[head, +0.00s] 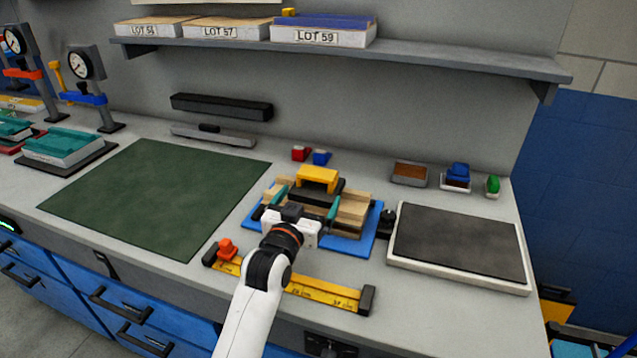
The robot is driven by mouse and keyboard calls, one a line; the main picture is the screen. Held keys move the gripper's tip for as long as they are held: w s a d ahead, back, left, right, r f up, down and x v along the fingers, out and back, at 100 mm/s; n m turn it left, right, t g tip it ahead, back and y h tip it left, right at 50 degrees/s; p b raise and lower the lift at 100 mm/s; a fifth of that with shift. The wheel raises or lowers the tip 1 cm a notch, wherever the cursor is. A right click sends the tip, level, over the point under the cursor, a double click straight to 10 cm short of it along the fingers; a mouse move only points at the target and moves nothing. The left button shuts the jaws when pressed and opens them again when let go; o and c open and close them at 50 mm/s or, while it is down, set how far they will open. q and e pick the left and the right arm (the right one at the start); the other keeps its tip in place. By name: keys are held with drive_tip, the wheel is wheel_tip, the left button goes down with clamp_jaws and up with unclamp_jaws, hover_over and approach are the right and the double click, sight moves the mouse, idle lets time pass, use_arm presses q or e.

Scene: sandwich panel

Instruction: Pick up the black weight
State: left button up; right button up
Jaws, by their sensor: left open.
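A black block (327,191) with a yellow handle-like piece (318,175) on top sits over pale wooden pieces (352,212) on a blue base plate (366,240). I take this block to be the black weight. My left gripper (307,202) reaches over the near side of the block from the front. Its teal fingers are spread apart, one towards each side of the block. I cannot tell whether they touch it. The gripper body hides the near part of the block and plate. My right gripper is not in view.
A yellow ruler (315,290) with an orange slider (226,248) lies in front. A green mat (150,190) is at left, a dark-topped tray (460,245) at right. Red (300,153) and blue (321,157) blocks stand behind. A shelf (430,55) overhangs the back.

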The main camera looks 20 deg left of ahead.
sight(317, 172)
use_arm(q)
drive_tip(key=shift+w, duration=1.15)
drive_tip(key=shift+w+r, duration=0.1)
drive_tip(key=shift+w, duration=0.55)
drive_tip(key=w, duration=0.3)
drive_tip(key=shift+w+a+r+p, duration=0.2)
drive_tip(key=shift+w+p, duration=0.05)
drive_tip(key=shift+p, duration=0.15)
drive_tip(key=shift+w, duration=0.45)
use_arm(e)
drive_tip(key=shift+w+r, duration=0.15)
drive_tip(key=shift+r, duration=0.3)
use_arm(q)
drive_tip(key=shift+s, duration=0.1)
drive_tip(key=c, duration=2)
drive_tip(key=shift+r, duration=0.3)
drive_tip(key=shift+c, duration=0.2)
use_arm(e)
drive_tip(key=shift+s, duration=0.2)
